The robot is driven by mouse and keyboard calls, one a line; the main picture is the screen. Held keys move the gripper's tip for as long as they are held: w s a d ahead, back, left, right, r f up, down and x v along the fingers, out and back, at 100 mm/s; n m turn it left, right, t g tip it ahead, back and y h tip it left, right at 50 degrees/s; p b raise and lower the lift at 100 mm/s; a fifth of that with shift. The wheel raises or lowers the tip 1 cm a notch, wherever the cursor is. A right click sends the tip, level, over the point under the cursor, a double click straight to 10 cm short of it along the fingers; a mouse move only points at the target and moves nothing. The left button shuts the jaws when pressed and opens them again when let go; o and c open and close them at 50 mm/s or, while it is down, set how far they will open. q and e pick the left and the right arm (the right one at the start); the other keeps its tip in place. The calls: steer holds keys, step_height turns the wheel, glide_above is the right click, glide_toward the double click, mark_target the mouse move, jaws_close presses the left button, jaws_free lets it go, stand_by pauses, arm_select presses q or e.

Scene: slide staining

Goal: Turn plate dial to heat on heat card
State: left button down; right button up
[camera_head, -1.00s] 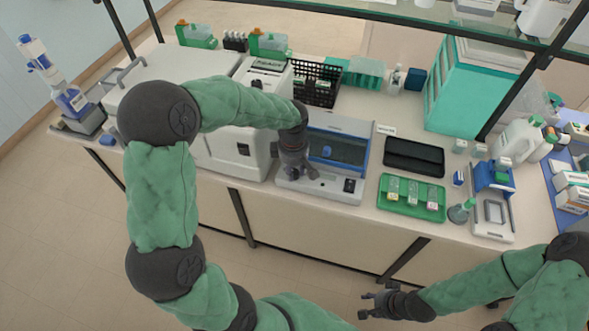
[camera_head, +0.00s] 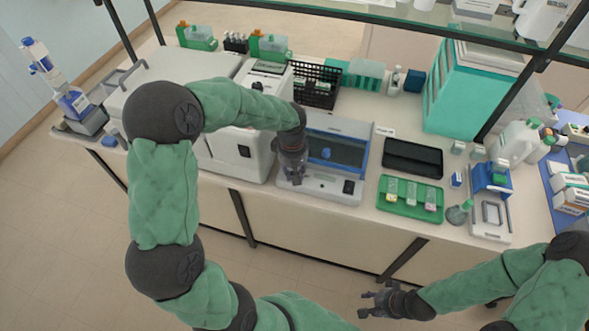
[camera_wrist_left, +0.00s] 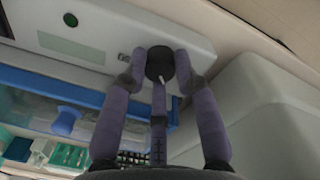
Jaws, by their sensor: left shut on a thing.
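The plate device (camera_head: 330,187) is a grey-white box with a blue-framed window, on the bench in the head view. Its black round dial (camera_wrist_left: 160,62), with a white pointer mark, shows on the front panel in the left wrist view. My left gripper (camera_head: 293,176) is at the device's front left; in the left wrist view its fingers (camera_wrist_left: 160,72) are shut around the dial. The dial is hidden by the gripper in the head view. A small white card (camera_head: 385,131) lies behind the black tray; its print is too small to read. My right gripper (camera_head: 368,301) is open and empty, off the bench front.
A black tray (camera_head: 412,171) and a green tray (camera_head: 388,207) with several slides lie right of the device. A large white machine (camera_head: 207,157) stands close on its left. A black basket (camera_head: 330,72) is behind. The floor before the bench is clear.

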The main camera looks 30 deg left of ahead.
arm_select(q)
steer(key=m+p, duration=0.2)
steer(key=m, duration=0.4)
steer(key=shift+m, duration=0.3)
steer(key=m+p, duration=0.2)
steer(key=m, duration=0.3)
steer(key=shift+g, duration=0.3)
steer(key=shift+m, duration=0.3)
steer(key=c, duration=1)
jaws_free()
steer(key=shift+o, duration=0.2)
step_height(320, 180, up, 12)
steer(key=shift+a, duration=0.3)
steer(key=shift+f, duration=0.1)
